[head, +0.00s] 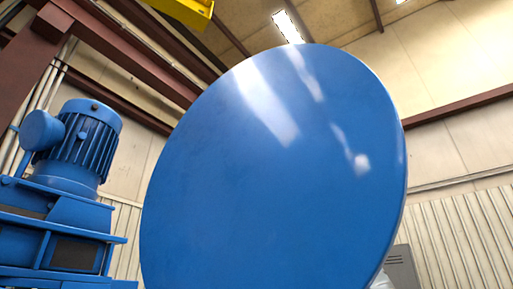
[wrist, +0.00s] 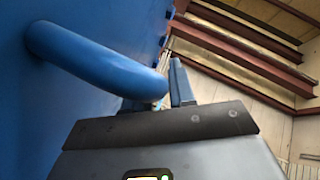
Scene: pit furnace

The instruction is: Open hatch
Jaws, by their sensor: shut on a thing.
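The hatch (head: 270,180) is a large round blue disc that fills the middle of the head view. It stands tilted, with its smooth, shiny face towards the camera. In the wrist view a thick blue bar handle (wrist: 95,62) curves out from a flat blue surface (wrist: 60,110) on the left. My gripper (wrist: 164,90) is shut on the end part of this handle, with one finger visible on its right side. The other finger is mostly hidden by the handle and the gripper body. The gripper does not show in the head view.
A blue motor (head: 85,145) on a blue housing stands left of the hatch. Brown steel beams (head: 120,45) and a yellow beam (head: 185,10) run overhead. A grey cabinet (head: 402,265) shows at the lower right, before a ribbed wall. The floor is out of view.

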